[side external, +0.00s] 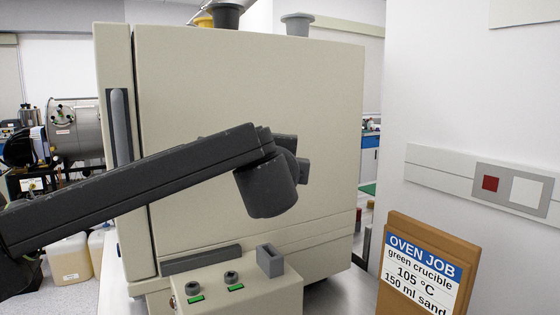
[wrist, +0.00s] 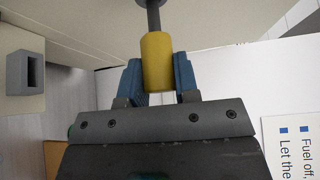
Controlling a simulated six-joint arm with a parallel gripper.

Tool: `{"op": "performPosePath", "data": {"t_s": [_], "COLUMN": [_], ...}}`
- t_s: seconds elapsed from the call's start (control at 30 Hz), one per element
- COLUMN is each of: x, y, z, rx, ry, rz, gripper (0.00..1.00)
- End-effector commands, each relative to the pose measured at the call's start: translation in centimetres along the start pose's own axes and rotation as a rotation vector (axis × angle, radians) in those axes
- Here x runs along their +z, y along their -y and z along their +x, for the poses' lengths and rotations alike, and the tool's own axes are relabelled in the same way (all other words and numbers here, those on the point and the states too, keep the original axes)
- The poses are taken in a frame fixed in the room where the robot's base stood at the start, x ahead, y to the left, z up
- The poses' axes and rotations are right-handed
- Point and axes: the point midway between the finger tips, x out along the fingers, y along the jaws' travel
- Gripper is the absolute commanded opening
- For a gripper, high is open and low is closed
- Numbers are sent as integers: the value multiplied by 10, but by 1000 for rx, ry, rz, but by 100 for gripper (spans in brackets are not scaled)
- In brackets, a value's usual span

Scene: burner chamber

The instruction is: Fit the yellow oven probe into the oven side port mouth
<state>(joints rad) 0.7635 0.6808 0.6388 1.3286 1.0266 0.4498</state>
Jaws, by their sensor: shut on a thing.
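In the wrist view, my gripper (wrist: 158,62) is shut on the yellow oven probe (wrist: 157,48), with a blue finger on each side of its yellow handle. The probe's grey shaft (wrist: 153,20) points toward the picture top. It meets a dark grey round part (wrist: 151,3) cut by the top edge. This may be the side port mouth; I cannot tell how far the shaft is in it. In the side external view, my arm crosses in front of the beige oven (side external: 320,100). My wrist hides the probe and port there.
A grey open-topped holder (side external: 270,260) stands on the control ledge (side external: 235,292) below my wrist; it also shows in the wrist view (wrist: 25,73). A job sign (side external: 425,265) stands at lower right. Grey fittings (side external: 297,25) sit on the oven top.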

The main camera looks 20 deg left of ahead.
Motion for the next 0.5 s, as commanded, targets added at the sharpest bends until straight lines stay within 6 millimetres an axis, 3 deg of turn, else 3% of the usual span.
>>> {"op": "performPosePath", "data": {"t_s": [0.5], "x": [8], "y": [0], "z": [13], "rx": [0], "ry": [1], "rz": [0], "gripper": [5]}}
